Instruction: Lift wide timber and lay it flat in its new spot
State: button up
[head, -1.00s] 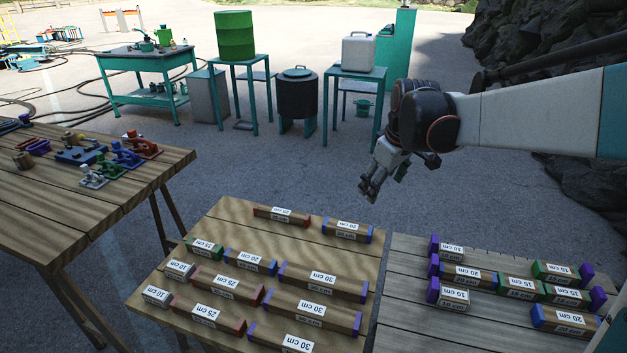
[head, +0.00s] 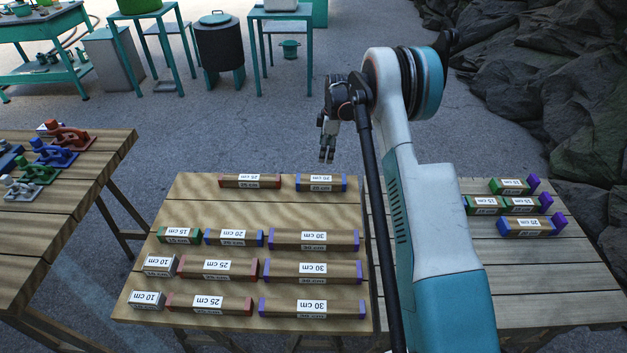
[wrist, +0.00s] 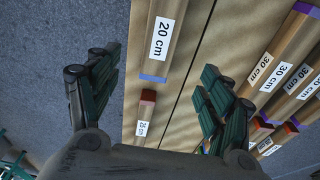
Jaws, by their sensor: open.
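Several labelled timber pieces lie flat in rows on the wooden table. A blue-ended 20 cm timber (head: 321,183) lies at the back right; it also shows in the wrist view (wrist: 165,35). Left of it is a red-ended timber (head: 250,181), its red end near the blue one in the wrist view (wrist: 145,112). Purple-ended 30 cm timbers (head: 313,239) lie nearer. I cannot tell which timber is the wide one. My gripper (head: 327,158) is open and empty, pointing down above the table's back edge. In the wrist view its fingers (wrist: 160,62) are spread either side of the 20 cm timber's line, apart from it.
A second plank table (head: 540,285) on the right holds several timbers (head: 520,205), partly hidden by my arm. A left table (head: 60,215) carries clamp-like tools. Rocks (head: 590,140) rise at the right. Bare planks (head: 200,203) show between the back row and the others.

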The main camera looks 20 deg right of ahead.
aim_at(321, 178)
jog(key=f+b, duration=0.1)
jog(key=f, duration=0.2)
jog(key=f+b, duration=0.1)
jog(key=f, duration=0.2)
jog(key=w+a+f, duration=0.1)
jog(key=f, duration=0.3)
jog(key=shift+b, duration=0.4)
jog(key=f+b, duration=0.1)
jog(key=f, duration=0.1)
jog(key=f+b, duration=0.2)
jog(key=f, duration=0.1)
jog(key=shift+s+a+f, duration=0.2)
jog(key=shift+f, duration=0.15)
jog(key=shift+r, duration=0.15)
jog(key=c, duration=1.3)
